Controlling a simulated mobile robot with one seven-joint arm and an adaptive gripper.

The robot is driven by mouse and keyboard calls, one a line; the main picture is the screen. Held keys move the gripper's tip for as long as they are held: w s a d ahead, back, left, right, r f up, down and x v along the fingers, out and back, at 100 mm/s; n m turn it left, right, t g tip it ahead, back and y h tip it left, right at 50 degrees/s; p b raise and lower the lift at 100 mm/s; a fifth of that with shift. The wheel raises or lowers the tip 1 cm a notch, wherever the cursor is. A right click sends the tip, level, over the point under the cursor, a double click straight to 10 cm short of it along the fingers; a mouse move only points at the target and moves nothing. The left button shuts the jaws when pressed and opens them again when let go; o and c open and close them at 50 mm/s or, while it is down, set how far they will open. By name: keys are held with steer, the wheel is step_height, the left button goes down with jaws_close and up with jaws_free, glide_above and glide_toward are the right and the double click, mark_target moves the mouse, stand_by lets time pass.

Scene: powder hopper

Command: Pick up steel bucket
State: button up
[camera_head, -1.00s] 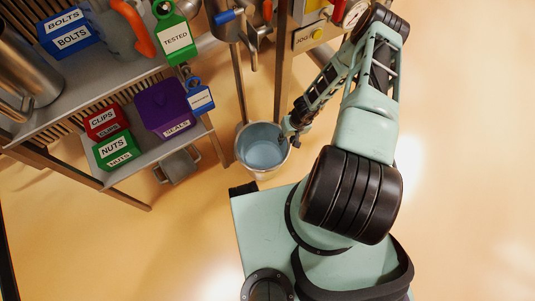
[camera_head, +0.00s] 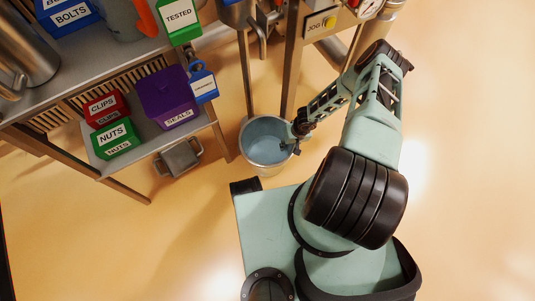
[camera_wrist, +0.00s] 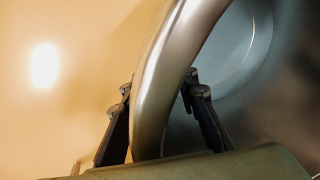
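The steel bucket (camera_head: 266,144) stands upright on the floor beside my base, its open top facing up, in the head view. My gripper (camera_head: 297,146) is at the bucket's right rim, small and partly hidden there. In the wrist view, the two fingers of my gripper (camera_wrist: 158,92) stand apart on either side of the bucket's curved rim (camera_wrist: 168,70). The left finger is outside the bucket and the right finger is on its inner side. Whether either fingertip touches the wall is unclear.
A shelf unit at left holds blue, red, green and purple bins (camera_head: 167,97). A small metal container (camera_head: 180,157) is on the floor under it. A metal post (camera_head: 245,75) and a panel (camera_head: 322,24) stand behind the bucket. The floor at right is clear.

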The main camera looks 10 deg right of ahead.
steer(key=shift+c, duration=0.3)
jaws_close()
steer(key=shift+w+a+r, duration=0.15)
steer(key=shift+r, duration=0.15)
stand_by(0.3)
